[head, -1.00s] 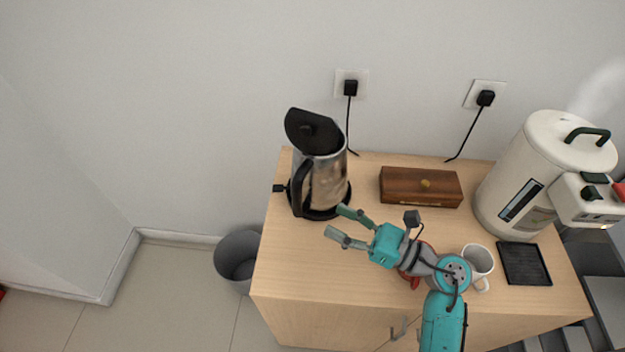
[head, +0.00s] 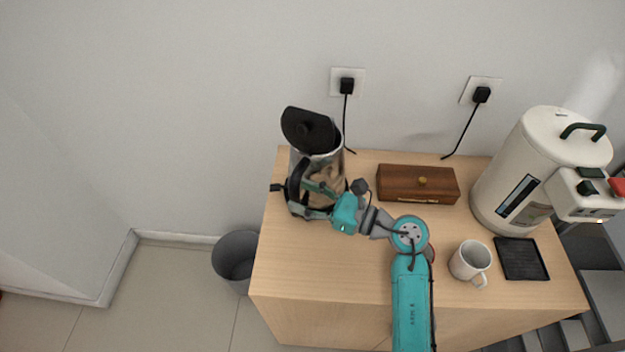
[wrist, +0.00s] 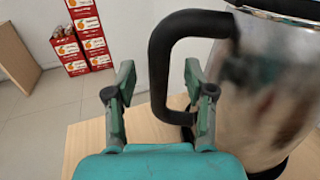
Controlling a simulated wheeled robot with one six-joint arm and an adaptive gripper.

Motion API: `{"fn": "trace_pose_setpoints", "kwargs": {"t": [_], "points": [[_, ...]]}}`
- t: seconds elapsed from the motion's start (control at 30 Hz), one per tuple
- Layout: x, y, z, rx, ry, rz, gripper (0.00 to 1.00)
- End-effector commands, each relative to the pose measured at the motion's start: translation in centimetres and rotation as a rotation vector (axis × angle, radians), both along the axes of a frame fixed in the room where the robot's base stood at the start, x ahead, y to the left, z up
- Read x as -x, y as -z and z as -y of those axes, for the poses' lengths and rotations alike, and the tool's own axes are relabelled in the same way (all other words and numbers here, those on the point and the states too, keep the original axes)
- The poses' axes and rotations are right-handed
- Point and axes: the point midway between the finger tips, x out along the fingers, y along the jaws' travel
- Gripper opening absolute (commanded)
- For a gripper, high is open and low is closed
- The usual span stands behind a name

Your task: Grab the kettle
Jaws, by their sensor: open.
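The kettle (head: 328,171) is a shiny metal jug with a black handle and a raised black lid. It stands upright on its black base at the left of the wooden counter. It also fills the right of the wrist view (wrist: 262,85). My gripper (head: 306,200) is at the kettle's handle side in the head view. In the wrist view my open gripper (wrist: 160,85) has the black handle (wrist: 158,70) between its two fingers, with the right finger between handle and body. Whether either finger touches the handle, I cannot tell.
A brown wooden box (head: 418,184) lies right of the kettle. A white mug (head: 470,261), a black tray (head: 522,259) and a large white urn (head: 515,160) giving off steam stand further right. A grey bin (head: 236,256) is on the floor at left.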

Motion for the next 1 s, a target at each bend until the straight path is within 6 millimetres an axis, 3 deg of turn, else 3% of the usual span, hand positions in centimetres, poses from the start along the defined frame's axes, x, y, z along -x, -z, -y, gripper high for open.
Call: {"fn": "trace_pose_setpoints", "kwargs": {"t": [0.2, 0.47, 0.57, 0.7, 1.0], "points": [[-0.9, 0.0, -2.3, -0.001, -0.001, 0.000, 0.54], [-1.0, 0.0, -2.5, -0.001, 0.001, 0.000, 0.54], [-1.0, 0.0, -2.5, -0.001, 0.001, 0.000, 0.34], [-1.0, 0.0, -2.5, -0.001, 0.001, 0.000, 0.00], [-1.0, -0.2, -2.5, -0.002, 0.001, 0.005, 0.00]]}}
